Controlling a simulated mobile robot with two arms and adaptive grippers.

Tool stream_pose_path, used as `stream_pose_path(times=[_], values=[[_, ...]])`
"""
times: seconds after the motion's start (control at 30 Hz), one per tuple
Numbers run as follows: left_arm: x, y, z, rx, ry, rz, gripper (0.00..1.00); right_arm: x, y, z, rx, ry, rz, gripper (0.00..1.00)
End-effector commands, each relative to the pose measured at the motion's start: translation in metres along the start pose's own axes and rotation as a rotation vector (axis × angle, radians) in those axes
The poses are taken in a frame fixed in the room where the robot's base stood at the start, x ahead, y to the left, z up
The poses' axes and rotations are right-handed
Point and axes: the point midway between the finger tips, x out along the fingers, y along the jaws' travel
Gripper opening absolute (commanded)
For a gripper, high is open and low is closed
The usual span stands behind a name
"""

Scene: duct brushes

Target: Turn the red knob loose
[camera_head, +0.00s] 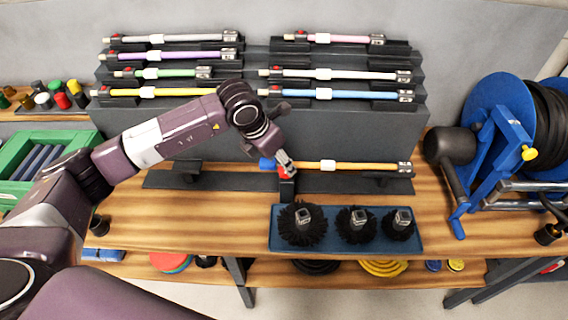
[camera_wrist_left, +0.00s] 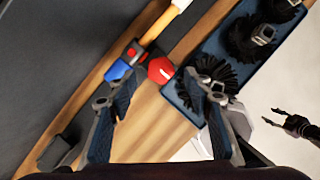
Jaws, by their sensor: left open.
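The red knob (camera_wrist_left: 160,69) sits at the end of an orange rod (camera_wrist_left: 158,25), next to a blue end piece (camera_wrist_left: 119,70). In the head view the orange rod (camera_head: 355,166) lies on a dark stand, and the red knob (camera_head: 286,174) is partly hidden by my left gripper (camera_head: 284,160). In the left wrist view my left gripper (camera_wrist_left: 163,93) is open and empty. The red knob shows between and beyond its fingertips, apart from both. My right gripper (camera_wrist_left: 272,116) shows small at the right of the wrist view, its fingers apart with nothing between them.
A blue tray (camera_head: 345,246) with three black brushes stands just in front of the stand. A dark rack (camera_head: 330,125) with several coloured rods rises behind. A blue hose reel (camera_head: 490,130) is at the right. A green crate (camera_head: 85,147) is at the left.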

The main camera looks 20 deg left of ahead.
Motion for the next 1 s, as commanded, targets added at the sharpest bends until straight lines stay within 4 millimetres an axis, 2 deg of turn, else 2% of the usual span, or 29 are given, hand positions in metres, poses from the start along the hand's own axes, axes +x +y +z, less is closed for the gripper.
stream_pose_path(times=[0.13, 0.3, 0.6, 0.9, 0.97, 1.0], values=[[0.021, -0.001, 0.001, -0.002, 0.001, -0.003, 0.46, -0.010, 0.000, -0.001, 0.000, 0.001, 0.000, 0.43], [0.035, -0.001, 0.001, 0.001, -0.001, -0.002, 0.46, -0.013, 0.001, -0.002, 0.000, 0.001, 0.000, 0.43], [0.039, -0.001, 0.000, 0.001, -0.002, -0.003, 0.45, -0.013, 0.001, -0.002, 0.000, 0.001, 0.000, 0.43], [0.038, -0.001, 0.000, 0.001, -0.002, -0.003, 0.12, -0.013, 0.001, -0.002, 0.000, 0.001, 0.000, 0.43], [0.038, -0.001, 0.000, 0.001, -0.002, -0.003, 0.06, -0.013, 0.001, -0.002, 0.000, 0.001, 0.000, 0.43], [0.038, -0.001, 0.000, 0.001, -0.002, -0.003, 0.05, -0.013, 0.001, -0.002, 0.000, 0.001, 0.000, 0.43]])
